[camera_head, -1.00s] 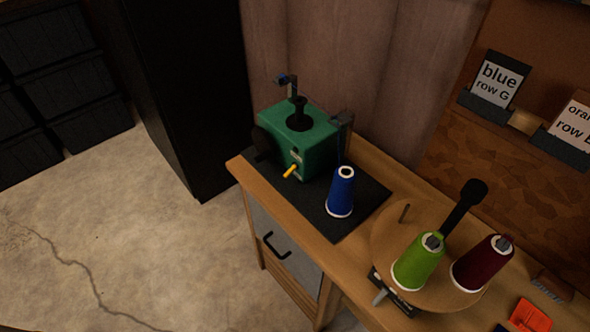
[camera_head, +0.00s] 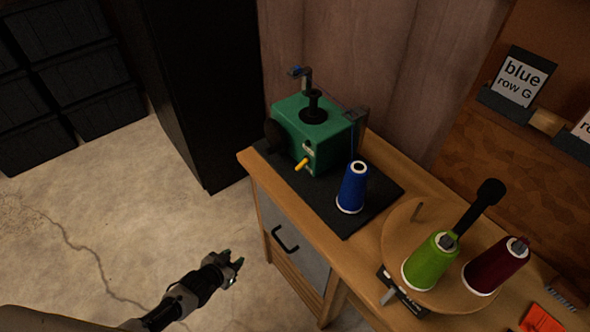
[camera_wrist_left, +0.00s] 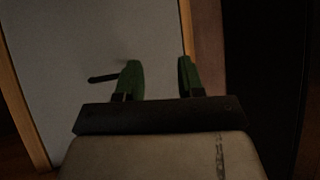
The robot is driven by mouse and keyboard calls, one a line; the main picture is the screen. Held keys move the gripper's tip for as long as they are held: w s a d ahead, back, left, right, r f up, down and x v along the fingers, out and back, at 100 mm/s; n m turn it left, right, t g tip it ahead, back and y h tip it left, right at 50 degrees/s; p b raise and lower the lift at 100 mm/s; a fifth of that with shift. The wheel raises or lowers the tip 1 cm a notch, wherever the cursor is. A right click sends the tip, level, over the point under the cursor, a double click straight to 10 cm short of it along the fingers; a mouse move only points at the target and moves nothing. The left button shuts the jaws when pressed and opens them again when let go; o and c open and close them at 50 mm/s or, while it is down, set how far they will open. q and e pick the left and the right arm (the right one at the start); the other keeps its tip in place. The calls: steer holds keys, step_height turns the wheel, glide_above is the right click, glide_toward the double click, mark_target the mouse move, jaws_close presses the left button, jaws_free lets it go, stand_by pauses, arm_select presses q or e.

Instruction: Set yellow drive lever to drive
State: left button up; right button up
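The yellow drive lever (camera_head: 301,164) sticks out from the front of a green machine (camera_head: 316,134) on a black mat at the left end of the workbench. My left gripper (camera_head: 238,262) is below and to the left of the machine, in front of the bench's grey drawer front, well apart from the lever. In the left wrist view its two green-tipped fingers (camera_wrist_left: 160,78) stand apart with nothing between them. The lever does not show in the left wrist view. My right gripper is in neither view.
A blue thread cone (camera_head: 353,188) stands on the mat (camera_head: 341,224) right of the lever. A round wooden turntable (camera_head: 398,243) holds green (camera_head: 429,262) and dark red (camera_head: 496,267) cones. The drawer handle (camera_head: 285,239) sticks out near my gripper. A black cabinet (camera_head: 200,90) stands behind left.

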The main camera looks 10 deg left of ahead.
arm_select(q)
steer(key=w+d+r+m+t+h, duration=0.1)
steer(key=w+d+r+t+h, duration=0.15)
steer(key=w+r, duration=0.5)
steer(key=m+h, duration=0.3)
steer(key=h, duration=0.4)
glide_toward(297, 168)
steer(key=x, duration=0.9)
steer(key=shift+w+d, duration=0.1)
steer(key=shift+w, duration=0.05)
jaws_close()
